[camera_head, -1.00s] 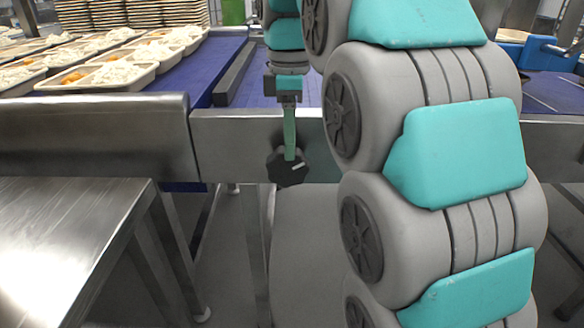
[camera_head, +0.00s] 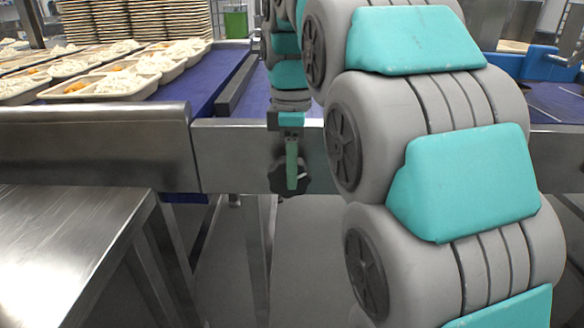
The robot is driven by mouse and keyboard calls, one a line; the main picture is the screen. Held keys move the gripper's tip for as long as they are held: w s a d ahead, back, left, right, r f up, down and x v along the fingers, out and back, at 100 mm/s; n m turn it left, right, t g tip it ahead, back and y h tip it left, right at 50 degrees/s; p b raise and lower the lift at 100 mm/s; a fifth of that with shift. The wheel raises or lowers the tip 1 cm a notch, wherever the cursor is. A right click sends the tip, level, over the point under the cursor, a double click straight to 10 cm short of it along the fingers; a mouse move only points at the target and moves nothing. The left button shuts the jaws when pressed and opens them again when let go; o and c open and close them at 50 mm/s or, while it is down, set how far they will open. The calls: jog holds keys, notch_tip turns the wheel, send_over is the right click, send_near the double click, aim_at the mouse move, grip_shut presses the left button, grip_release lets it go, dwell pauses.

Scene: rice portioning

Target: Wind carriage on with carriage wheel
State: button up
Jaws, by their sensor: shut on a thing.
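The carriage wheel (camera_head: 278,179) is a dark, lobed knob on the front of the steel rail below the blue belt, left of my arm. My gripper (camera_head: 291,182) points down with its green fingers over the front of the wheel. It is shut on the wheel, with the fingers covering its middle. The wheel's left and right edges show beside the fingers. The exact finger contact is too small to see.
Trays of white rice and orange food (camera_head: 110,82) stand on the blue belt (camera_head: 205,80) at the upper left. A steel table (camera_head: 70,230) fills the lower left. Stacked trays (camera_head: 135,20) stand behind. My grey and teal arm blocks much of the right side.

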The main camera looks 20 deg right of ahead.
grip_shut()
jog(key=shift+w+a+r+g+h+p, duration=0.1)
jog(key=shift+a+g+h+p, duration=0.05)
jog(key=shift+h+p, duration=0.3)
jog(key=shift+a+r+g+h+p, duration=0.15)
jog(key=shift+h+p, duration=0.15)
jog(key=shift+h, duration=0.25)
jog(key=shift+f+h, duration=0.2)
jog(key=shift+h, duration=0.3)
jog(key=o, duration=0.6)
grip_release()
jog(key=shift+o, duration=0.2)
jog(key=shift+r+p, duration=0.15)
jog(key=shift+p, duration=0.15)
